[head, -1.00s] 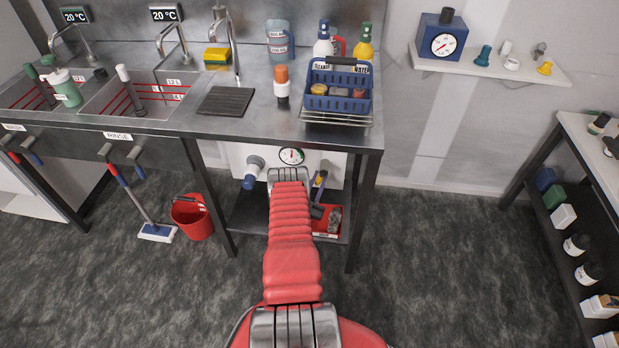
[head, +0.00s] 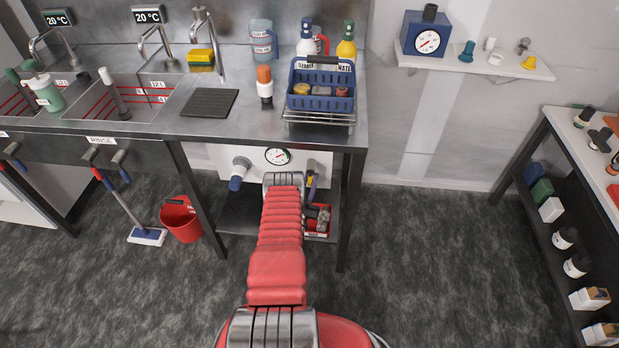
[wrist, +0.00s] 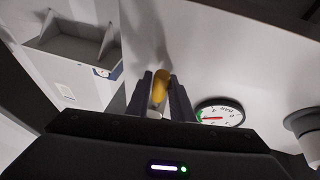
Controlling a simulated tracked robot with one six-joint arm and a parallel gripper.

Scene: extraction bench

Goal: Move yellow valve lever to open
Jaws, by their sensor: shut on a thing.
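The yellow valve lever (wrist: 160,86) shows between the two dark fingers of my gripper (wrist: 161,95) in the wrist view. The fingers are shut on it, one on each side, and hide part of it. In the head view my gripper (head: 283,180) is below the bench top at the white panel (head: 320,163), just under the round gauge. I cannot make out the lever there, behind my wrist. The gauge (head: 277,156) also shows in the wrist view (wrist: 220,112), right of the fingers, with a red needle and a green zone.
A blue knob (head: 237,182) sits on the panel left of the gauge. A red tray (head: 318,222) with tools lies on the lower shelf beside my arm. The bench top (head: 225,128) overhangs my gripper. A red bucket (head: 182,218) stands left; the floor right is clear.

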